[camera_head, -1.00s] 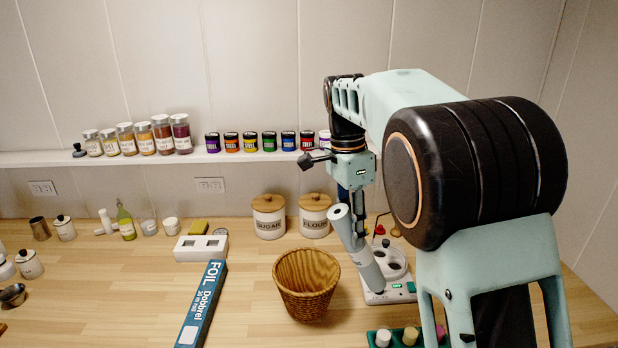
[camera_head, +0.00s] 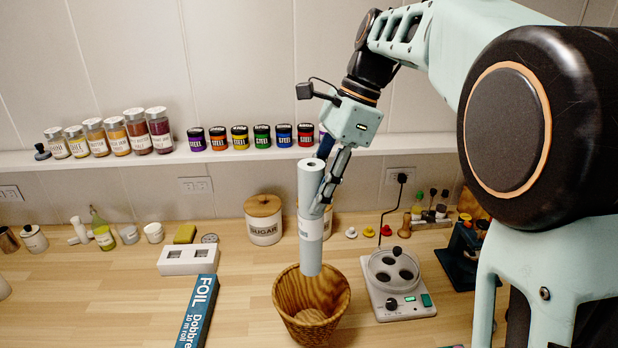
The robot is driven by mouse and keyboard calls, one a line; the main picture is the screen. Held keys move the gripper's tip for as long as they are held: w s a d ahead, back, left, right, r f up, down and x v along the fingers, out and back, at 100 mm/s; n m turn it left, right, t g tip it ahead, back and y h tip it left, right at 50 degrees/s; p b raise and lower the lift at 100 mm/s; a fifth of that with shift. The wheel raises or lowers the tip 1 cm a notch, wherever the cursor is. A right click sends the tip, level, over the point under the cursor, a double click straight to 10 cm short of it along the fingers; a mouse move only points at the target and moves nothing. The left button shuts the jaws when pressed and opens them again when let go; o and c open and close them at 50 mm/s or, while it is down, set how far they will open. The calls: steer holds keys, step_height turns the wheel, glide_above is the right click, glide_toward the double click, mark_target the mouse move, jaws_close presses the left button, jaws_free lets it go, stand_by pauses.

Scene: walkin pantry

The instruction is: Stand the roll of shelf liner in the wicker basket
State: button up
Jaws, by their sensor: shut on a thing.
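The roll of shelf liner (camera_head: 311,235) is a pale grey-blue tube with a white label band and a dark hole in its top end. My gripper (camera_head: 322,205) is shut on it from the right side, around its middle. The roll is nearly upright. The wicker basket (camera_head: 286,307) is brown, round and open-topped, and stands on the wooden counter. The roll's lower end shows over the basket's opening, in front of its far inner wall. I cannot tell whether that end is just above the rim or slightly inside. Some of the basket's floor is visible, clear of the roll.
A grey device with round wells (camera_head: 397,284) stands just right of the basket. A foil box (camera_head: 197,315) lies to the left, near a white block (camera_head: 188,259). The sugar canister (camera_head: 263,221) stands behind. A shelf (camera_head: 110,160) holds several jars.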

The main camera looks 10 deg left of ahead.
steer(key=shift+w+a, duration=0.15)
steer(key=shift+w, duration=0.05)
steer(key=b, duration=0.5)
glide_above(315, 254)
steer(key=w, duration=0.3)
steer(key=f, duration=0.6)
steer(key=shift+s+a+f, duration=0.1)
steer(key=shift+s+a, duration=0.1)
steer(key=shift+f+b, duration=2.3)
steer(key=shift+f, duration=2.55)
steer(key=o, duration=1.3)
steer(key=shift+r, duration=0.1)
